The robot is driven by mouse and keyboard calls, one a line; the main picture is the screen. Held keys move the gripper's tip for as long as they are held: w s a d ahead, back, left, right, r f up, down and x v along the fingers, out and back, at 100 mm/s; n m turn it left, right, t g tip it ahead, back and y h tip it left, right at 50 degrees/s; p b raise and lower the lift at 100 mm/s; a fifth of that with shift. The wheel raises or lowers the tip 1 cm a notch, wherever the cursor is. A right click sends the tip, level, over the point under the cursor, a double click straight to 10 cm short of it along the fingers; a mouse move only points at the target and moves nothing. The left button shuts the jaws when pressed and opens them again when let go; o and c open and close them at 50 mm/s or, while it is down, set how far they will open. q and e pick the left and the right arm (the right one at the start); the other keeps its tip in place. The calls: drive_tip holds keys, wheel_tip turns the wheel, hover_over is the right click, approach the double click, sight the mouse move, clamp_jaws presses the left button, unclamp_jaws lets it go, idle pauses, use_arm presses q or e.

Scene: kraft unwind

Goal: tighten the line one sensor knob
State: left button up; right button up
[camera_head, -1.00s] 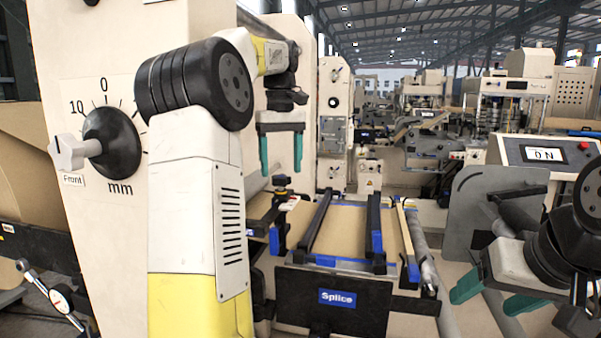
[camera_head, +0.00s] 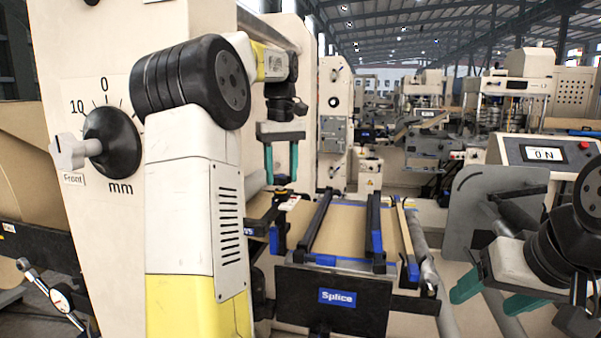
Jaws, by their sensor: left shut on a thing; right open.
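The sensor knob (camera_head: 283,181) is small and dark, on top of the sensor unit at the left of the splice table (camera_head: 347,225). My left gripper (camera_head: 281,182) points down over it, with one teal finger at each side, shut on the knob. The fingertips partly cover the knob, and its exact contact with them is too small to see. My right gripper (camera_head: 494,297) is at the lower right, with its teal fingers apart and nothing between them.
A black panel marked Splice (camera_head: 337,297) fronts the table. A large dial (camera_head: 112,143) is on the cream machine wall at left. A grey plate (camera_head: 490,210) and a display box (camera_head: 543,155) stand at right. Dark rails run along the table beside the sensor.

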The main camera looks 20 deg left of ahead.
use_arm(q)
drive_tip(key=shift+m, duration=0.3)
drive_tip(key=m, duration=0.5)
drive_tip(key=shift+a+m, duration=0.1)
drive_tip(key=shift+m, duration=0.2)
drive_tip(key=shift+o, duration=0.2)
drive_tip(key=m, duration=0.5)
drive_tip(key=shift+a+r, duration=0.15)
drive_tip(key=m, duration=0.5)
drive_tip(key=shift+a+m, duration=0.15)
drive_tip(key=shift+m, duration=0.25)
drive_tip(key=shift+c, duration=0.2)
drive_tip(key=m, duration=0.5)
drive_tip(key=shift+w, duration=0.1)
drive_tip(key=shift+a+m, duration=0.1)
drive_tip(key=shift+m, duration=0.2)
drive_tip(key=o, duration=1.4)
